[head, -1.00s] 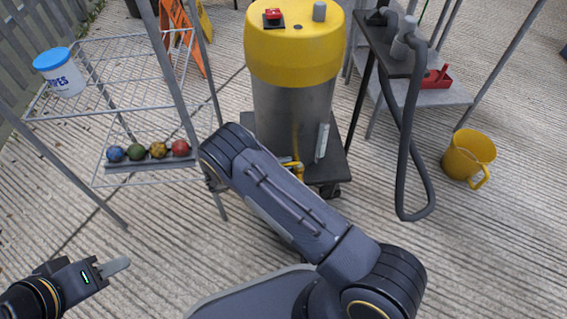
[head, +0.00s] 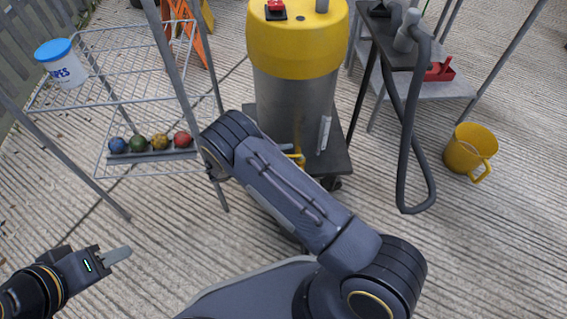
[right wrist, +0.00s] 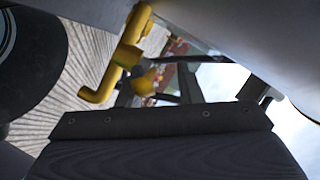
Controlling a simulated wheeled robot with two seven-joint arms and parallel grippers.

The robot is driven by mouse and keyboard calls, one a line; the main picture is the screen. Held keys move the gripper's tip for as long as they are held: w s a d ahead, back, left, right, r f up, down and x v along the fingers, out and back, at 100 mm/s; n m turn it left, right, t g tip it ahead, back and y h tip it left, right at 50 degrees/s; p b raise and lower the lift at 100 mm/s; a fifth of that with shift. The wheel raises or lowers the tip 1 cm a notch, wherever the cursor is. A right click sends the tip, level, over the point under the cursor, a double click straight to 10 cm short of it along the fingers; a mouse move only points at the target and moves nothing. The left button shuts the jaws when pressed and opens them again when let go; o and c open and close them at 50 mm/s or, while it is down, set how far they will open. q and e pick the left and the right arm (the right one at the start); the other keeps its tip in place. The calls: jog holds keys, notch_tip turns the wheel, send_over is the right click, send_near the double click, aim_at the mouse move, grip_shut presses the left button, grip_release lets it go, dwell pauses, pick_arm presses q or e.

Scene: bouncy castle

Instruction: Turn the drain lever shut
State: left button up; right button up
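The yellow drain fitting (head: 297,158) shows low on the steel tank (head: 285,110) of the yellow-topped vacuum, partly hidden behind my right arm. In the right wrist view, a yellow bent pipe (right wrist: 124,57) runs down from the tank, with a shorter yellow piece (right wrist: 145,81), perhaps the lever, beside it. My right gripper (right wrist: 158,84) is open, its two dark fingers apart. The shorter yellow piece shows between them, nearer the left finger; contact cannot be told. In the head view my right gripper is hidden. My left gripper (head: 118,255) is at lower left, away from the vacuum; its opening is unclear.
The vacuum stands on a dark wheeled base (head: 335,160). A wire rack (head: 110,75) with a white tub (head: 62,65) and several coloured balls is at left. A hose (head: 405,150) hangs at right, near a yellow mug (head: 470,150). Concrete between is clear.

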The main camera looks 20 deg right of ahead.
jog(key=s+a+r+p, duration=0.5)
jog(key=s+r+p, duration=0.2)
jog(key=s+r, duration=0.4)
jog(key=shift+s+a+r, duration=0.15)
jog(key=shift+s+r, duration=0.15)
jog(key=shift+s, duration=0.7)
